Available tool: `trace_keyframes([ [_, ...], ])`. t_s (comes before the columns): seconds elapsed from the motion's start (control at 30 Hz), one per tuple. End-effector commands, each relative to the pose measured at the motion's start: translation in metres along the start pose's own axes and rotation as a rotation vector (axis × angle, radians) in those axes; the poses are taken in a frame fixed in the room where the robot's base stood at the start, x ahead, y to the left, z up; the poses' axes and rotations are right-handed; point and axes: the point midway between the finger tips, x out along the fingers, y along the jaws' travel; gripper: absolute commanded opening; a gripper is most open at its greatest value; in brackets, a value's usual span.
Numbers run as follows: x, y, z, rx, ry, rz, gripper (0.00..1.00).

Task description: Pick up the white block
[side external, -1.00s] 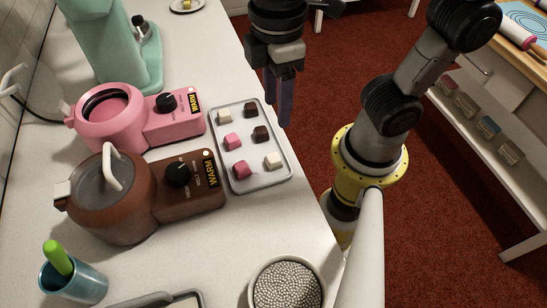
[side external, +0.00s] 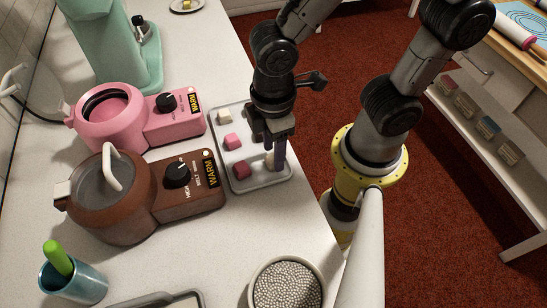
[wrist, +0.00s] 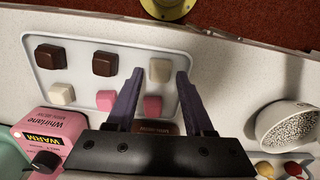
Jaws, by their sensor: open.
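A metal tray (side external: 243,187) holds several small blocks. One white block (wrist: 159,70) appears between the two fingertips of my gripper (wrist: 160,72) in the wrist view. In the side view this white block (side external: 268,160) is partly hidden by the fingers. My gripper (side external: 274,162) is open and points down over the tray's near right part. Whether the fingers reach down beside the block I cannot tell. A second white block (side external: 224,116) sits at the tray's far left corner, clear of the gripper, and also shows in the wrist view (wrist: 62,93).
Pink blocks (side external: 232,141) and dark brown blocks (wrist: 105,63) share the tray. A pink melter (side external: 110,128) and a brown melter (side external: 120,205) stand left of it. A bowl of silvery balls (side external: 287,285) is at the front. Bare counter lies between tray and bowl.

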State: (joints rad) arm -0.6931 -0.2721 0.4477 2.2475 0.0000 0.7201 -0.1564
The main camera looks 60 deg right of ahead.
Motion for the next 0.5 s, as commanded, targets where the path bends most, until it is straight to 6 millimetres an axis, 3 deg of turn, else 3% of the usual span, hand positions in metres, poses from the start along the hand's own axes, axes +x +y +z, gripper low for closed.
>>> trace_keyframes([
  [0.1,0.0091,-0.0001,0.0003,0.0,0.0,0.0,0.53],
  [0.33,0.0101,-0.0001,0.0,0.0,0.001,0.0,0.53],
  [0.5,0.0098,-0.0001,-0.0001,0.0,0.002,0.0,0.24],
])
